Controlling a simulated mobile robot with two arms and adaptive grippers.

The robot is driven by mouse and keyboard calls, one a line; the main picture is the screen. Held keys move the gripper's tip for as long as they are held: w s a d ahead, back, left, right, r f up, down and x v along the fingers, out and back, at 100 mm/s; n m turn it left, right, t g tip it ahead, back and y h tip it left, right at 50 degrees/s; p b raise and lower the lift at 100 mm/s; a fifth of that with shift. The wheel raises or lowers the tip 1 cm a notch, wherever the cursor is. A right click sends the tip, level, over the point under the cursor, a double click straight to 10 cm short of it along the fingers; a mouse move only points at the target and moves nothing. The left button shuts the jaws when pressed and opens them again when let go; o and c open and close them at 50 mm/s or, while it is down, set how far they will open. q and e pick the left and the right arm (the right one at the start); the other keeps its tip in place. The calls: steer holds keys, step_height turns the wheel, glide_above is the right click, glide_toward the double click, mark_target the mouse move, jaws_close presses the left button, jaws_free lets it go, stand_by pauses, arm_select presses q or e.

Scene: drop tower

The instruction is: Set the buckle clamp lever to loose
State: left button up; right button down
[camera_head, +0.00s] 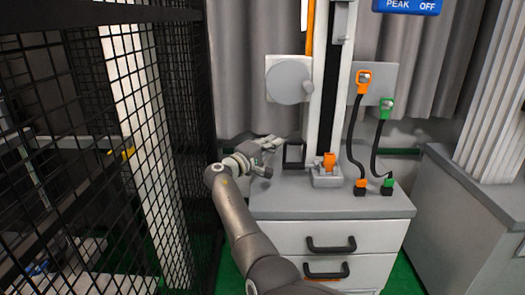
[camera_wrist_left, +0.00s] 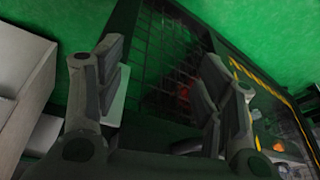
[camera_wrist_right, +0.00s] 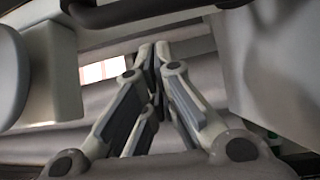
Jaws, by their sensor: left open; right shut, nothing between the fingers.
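A grey clamp block (camera_head: 327,178) with an orange part (camera_head: 329,160) sits at the foot of the white tower (camera_head: 322,100) on the cabinet top. I cannot tell for sure which part is the buckle clamp lever, or its setting. My right gripper (camera_head: 277,141) is left of the tower foot, below the round grey disc (camera_head: 288,84), and apart from the orange part. In the right wrist view this gripper (camera_wrist_right: 154,50) is shut and empty, pointing toward the curtain. My left gripper (camera_wrist_left: 162,60) is open and empty over the green floor, outside the head view.
A dark open frame (camera_head: 293,155) stands between my right gripper and the tower. Black cables with orange (camera_head: 360,187) and green (camera_head: 387,187) plugs lie to the right. A black mesh fence (camera_head: 180,120) closes off the left. A grey cabinet (camera_head: 470,215) is at right.

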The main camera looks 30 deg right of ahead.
steer(key=shift+s+a, duration=0.5)
steer(key=shift+s, duration=0.25)
arm_select(q)
steer(key=shift+r, duration=0.45)
arm_select(e)
steer(key=shift+s+a+f, duration=0.1)
steer(key=shift+s+a, duration=0.05)
steer(key=shift+s, duration=0.3)
steer(key=shift+s+a+f, duration=0.1)
steer(key=shift+s+a, duration=0.05)
steer(key=shift+s, duration=0.3)
arm_select(q)
steer(key=shift+a+p, duration=0.2)
steer(key=shift+p, duration=0.1)
arm_select(e)
steer(key=shift+d, duration=0.15)
